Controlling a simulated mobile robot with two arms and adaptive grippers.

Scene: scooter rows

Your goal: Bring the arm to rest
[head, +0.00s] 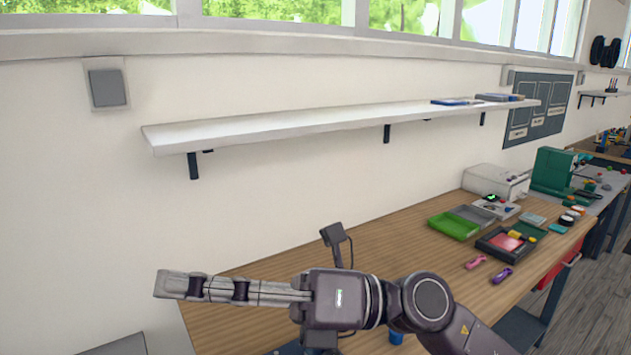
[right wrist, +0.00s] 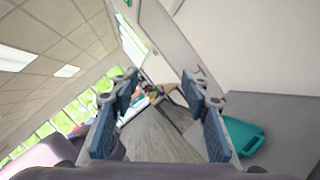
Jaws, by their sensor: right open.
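My right arm (head: 430,300) comes in from the lower right in the head view. Its right gripper (head: 168,285) points left, over the left end of the wooden workbench (head: 380,235) and past its left edge. The fingers are seen from the side there. In the right wrist view the gripper (right wrist: 163,92) is open, with its two blue finger pads apart and nothing between them. My left gripper is not in view. Part of the bench is hidden behind my right arm.
A white wall shelf (head: 300,125) hangs above the bench. Toward the bench's right end are a green tray (head: 453,226), a dark tray (head: 488,246), and small pink (head: 476,262) and purple (head: 502,275) pieces. The right wrist view shows a teal object (right wrist: 243,136).

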